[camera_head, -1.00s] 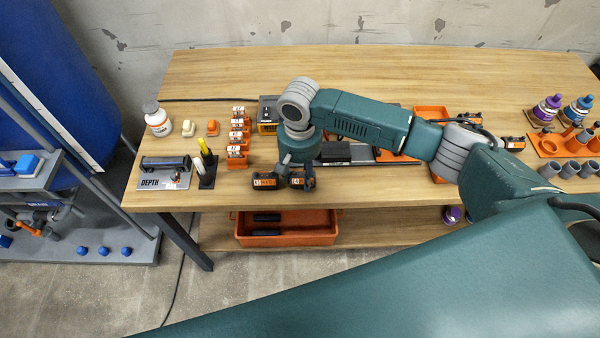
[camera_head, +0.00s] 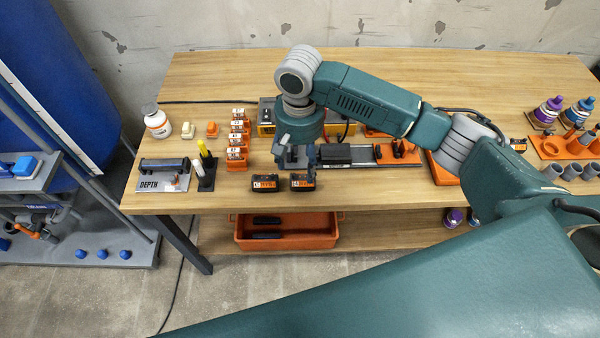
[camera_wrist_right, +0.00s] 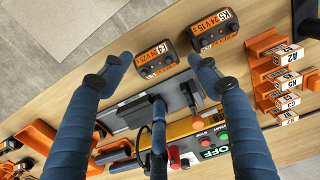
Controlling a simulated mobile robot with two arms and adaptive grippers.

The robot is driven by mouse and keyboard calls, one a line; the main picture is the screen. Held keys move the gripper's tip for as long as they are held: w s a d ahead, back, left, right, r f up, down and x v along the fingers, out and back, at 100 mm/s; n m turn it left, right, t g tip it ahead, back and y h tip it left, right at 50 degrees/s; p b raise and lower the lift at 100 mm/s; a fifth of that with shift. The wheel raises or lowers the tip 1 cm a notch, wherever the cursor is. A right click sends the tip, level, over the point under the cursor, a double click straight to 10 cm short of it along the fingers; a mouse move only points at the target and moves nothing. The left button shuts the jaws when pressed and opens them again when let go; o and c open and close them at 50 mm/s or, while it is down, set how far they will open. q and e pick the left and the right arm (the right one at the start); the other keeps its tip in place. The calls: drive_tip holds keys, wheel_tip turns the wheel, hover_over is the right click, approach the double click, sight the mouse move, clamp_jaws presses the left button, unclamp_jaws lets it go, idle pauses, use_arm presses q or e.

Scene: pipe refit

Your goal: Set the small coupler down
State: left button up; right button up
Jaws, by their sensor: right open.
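Two short black-and-orange couplers stand apart on the front of the wooden table. The right one (camera_head: 302,182) also shows in the right wrist view, marked K4 (camera_wrist_right: 155,60). The left one (camera_head: 265,190) is marked K5 (camera_wrist_right: 214,32) there. Neither is held; which one is called small I cannot tell. My right gripper (camera_head: 297,158) is open and empty, above and behind the right coupler in the head view, its fingers spread wide in the wrist view. My left gripper is out of view.
Orange labelled holders (camera_head: 237,157) stand left of the couplers, with a pen stand (camera_head: 206,180) and a DEPTH gauge (camera_head: 163,175) farther left. A yellow machine (camera_head: 265,121) and a clamp rail (camera_head: 372,163) lie behind. An orange bin (camera_head: 287,238) sits below.

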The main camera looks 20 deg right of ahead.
sight(299, 177)
wheel_tip(299, 177, up, 5)
drive_tip(key=shift+r, duration=0.1)
idle(0.6)
